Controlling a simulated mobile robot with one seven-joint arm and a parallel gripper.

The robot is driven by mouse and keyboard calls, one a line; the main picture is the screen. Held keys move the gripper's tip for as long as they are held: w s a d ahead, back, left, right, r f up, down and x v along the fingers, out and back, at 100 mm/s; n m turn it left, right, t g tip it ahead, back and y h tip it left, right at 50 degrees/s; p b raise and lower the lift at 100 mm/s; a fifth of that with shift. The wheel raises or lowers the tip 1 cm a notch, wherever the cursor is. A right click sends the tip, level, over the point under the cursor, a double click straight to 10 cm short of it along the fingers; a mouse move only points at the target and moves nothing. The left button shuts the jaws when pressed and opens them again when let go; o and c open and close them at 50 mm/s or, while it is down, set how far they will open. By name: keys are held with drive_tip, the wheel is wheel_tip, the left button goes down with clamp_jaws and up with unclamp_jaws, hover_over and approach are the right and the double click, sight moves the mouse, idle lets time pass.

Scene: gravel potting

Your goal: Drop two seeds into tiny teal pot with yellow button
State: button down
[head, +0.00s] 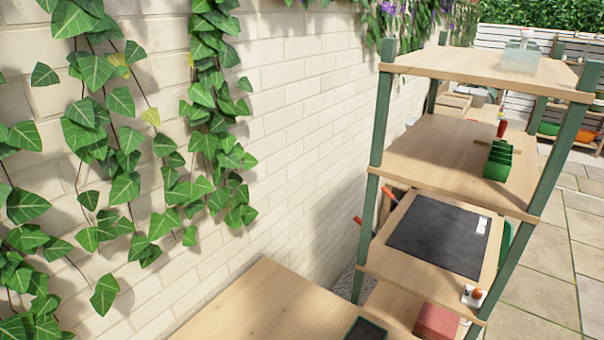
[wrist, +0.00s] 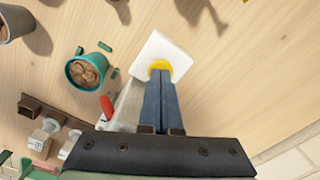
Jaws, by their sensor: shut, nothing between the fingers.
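In the wrist view, a small teal pot (wrist: 72,76) stands on the wooden surface at the left, with brown lumpy contents inside. A white square block (wrist: 160,47) with a round yellow button (wrist: 159,65) lies to its right. My gripper (wrist: 160,72) is shut and empty, its two blue-grey fingers together, with the tips over the button's lower edge. I cannot tell whether they touch the button. No separate seeds can be made out. My gripper and the teal pot do not show in the head view.
In the wrist view, a grey pot (wrist: 15,22) is at the upper left. A red-tipped object (wrist: 106,106) and small white fittings (wrist: 40,141) lie near my gripper's left side. The wood to the right is clear. The head view shows a shelf rack (head: 450,150) beside an ivy-covered brick wall (head: 290,130).

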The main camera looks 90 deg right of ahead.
drive_tip(key=shift+f, duration=0.25)
drive_tip(key=shift+r, duration=0.15)
drive_tip(key=shift+r+p, duration=1.25)
drive_tip(key=shift+p, duration=0.1)
wheel_tip(320, 180, up, 5)
drive_tip(key=p, duration=0.5)
